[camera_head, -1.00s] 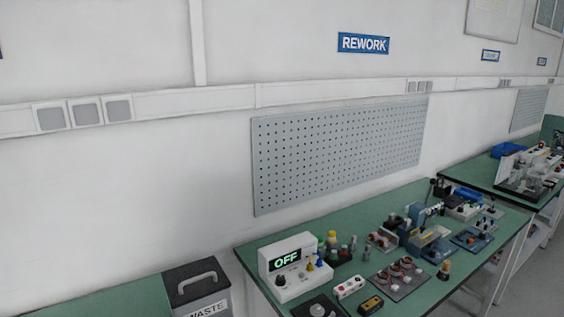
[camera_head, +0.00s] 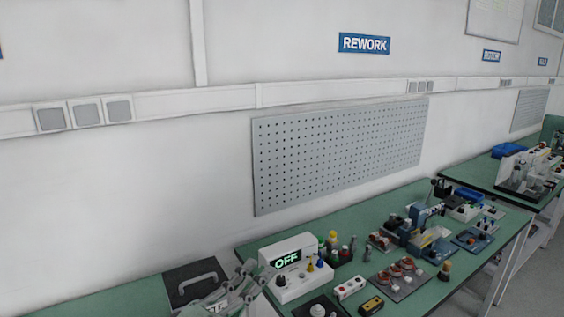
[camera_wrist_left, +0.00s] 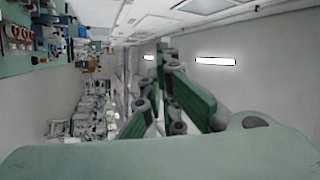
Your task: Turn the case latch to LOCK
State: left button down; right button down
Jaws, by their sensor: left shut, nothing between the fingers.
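I cannot make out a case latch or a LOCK mark in either view. My left gripper (camera_head: 250,273) shows at the bottom of the head view, in front of the dark-lidded box and close to the left side of the white OFF unit in the picture. It is shut and holds nothing. In the left wrist view its green-padded fingers (camera_wrist_left: 160,72) stand in mid-frame with nothing between them. My right gripper is in neither view.
A waste box (camera_head: 193,283) with a dark lid and a grey handle stands left of the green bench (camera_head: 350,215). On the bench are a white unit reading OFF (camera_head: 287,262), a yellow meter (camera_head: 371,305) and several small devices. A pegboard (camera_head: 340,150) hangs behind.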

pick_arm(q)
jog(key=s+d+f+m+g+h, duration=0.4)
jog(key=s+d+m+g, duration=0.3)
jog(key=m+g, duration=0.7)
jog(key=a+f+m+g+y, duration=0.2)
jog(key=a+f+m+y, duration=0.3)
jog(key=f, duration=0.5)
jog(key=w+a+f+g+y, duration=0.1)
jog(key=a+f+y, duration=0.2)
jog(key=a+y, duration=0.7)
jog(key=w+a+f+y, duration=0.2)
jog(key=a+f+y, duration=0.1)
jog(key=a, duration=1.2)
jog(key=shift+m, duration=0.3)
notch_tip(320, 180, down, 6)
jog(key=b, duration=0.4)
jog(key=shift+a+f, duration=0.15)
jog(key=shift+f, duration=0.1)
jog(key=shift+s+b, duration=0.25)
jog(key=shift+b, duration=0.05)
